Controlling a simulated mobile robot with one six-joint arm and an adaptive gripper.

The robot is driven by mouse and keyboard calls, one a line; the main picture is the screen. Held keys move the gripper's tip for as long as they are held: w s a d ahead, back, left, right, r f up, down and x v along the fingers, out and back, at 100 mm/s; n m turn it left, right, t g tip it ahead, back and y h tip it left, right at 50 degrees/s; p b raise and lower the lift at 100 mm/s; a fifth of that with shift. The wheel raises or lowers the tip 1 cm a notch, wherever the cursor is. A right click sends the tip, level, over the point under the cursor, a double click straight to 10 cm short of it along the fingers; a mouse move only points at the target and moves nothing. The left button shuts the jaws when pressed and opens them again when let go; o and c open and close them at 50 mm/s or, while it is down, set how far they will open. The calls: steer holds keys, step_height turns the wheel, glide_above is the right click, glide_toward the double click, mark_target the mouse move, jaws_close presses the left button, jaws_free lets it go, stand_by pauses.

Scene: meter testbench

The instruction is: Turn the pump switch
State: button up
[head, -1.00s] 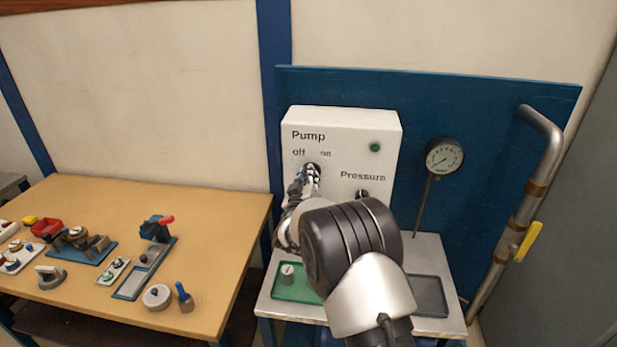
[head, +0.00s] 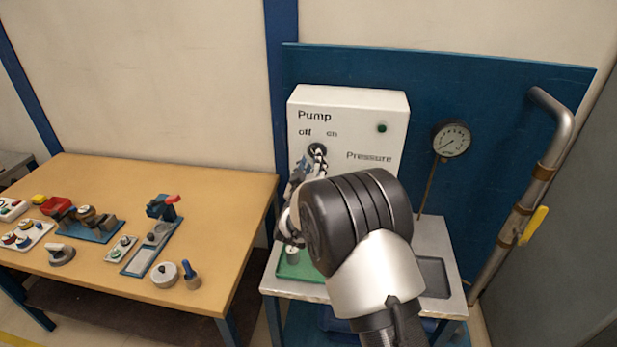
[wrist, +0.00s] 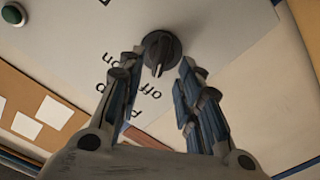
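The pump switch (head: 317,150) is a dark round knob on the white panel (head: 393,107), below the "off" and "on" labels. It also shows close up in the wrist view (wrist: 160,46), where its light pointer mark faces roughly toward "off". My gripper (wrist: 162,62) is open, with one finger on each side of the knob and gaps visible between. I cannot tell how far the fingertips are from the panel. In the head view my gripper (head: 307,168) is just below and left of the knob, partly hidden by my wrist.
A pressure gauge (head: 451,139) stands right of the panel, before a blue board (head: 500,90). A pipe with a yellow lever (head: 533,225) is at the right. A green tray (head: 297,268) holding a small grey knob lies below. A wooden table (head: 150,190) with several fittings is left.

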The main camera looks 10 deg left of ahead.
steer(key=s, duration=0.8)
steer(key=shift+a, duration=0.15)
steer(key=s+d+r+m+g+y, duration=0.25)
steer(key=s+d+r+g, duration=0.25)
steer(key=s+d+r, duration=0.45)
steer(key=s+d+f+m+g, duration=0.1)
steer(key=s+d, duration=0.3)
steer(key=s, duration=0.7)
steer(key=s+d+f+m+g+h, duration=0.1)
steer(key=s+d+g, duration=0.3)
steer(key=s, duration=0.7)
steer(key=s+d+f+m+g+h, duration=0.1)
steer(key=s+d+g, duration=0.2)
steer(key=s+d, duration=0.3)
steer(key=s, duration=0.5)
steer(key=shift+f, duration=0.25)
steer(key=shift+w, duration=0.1)
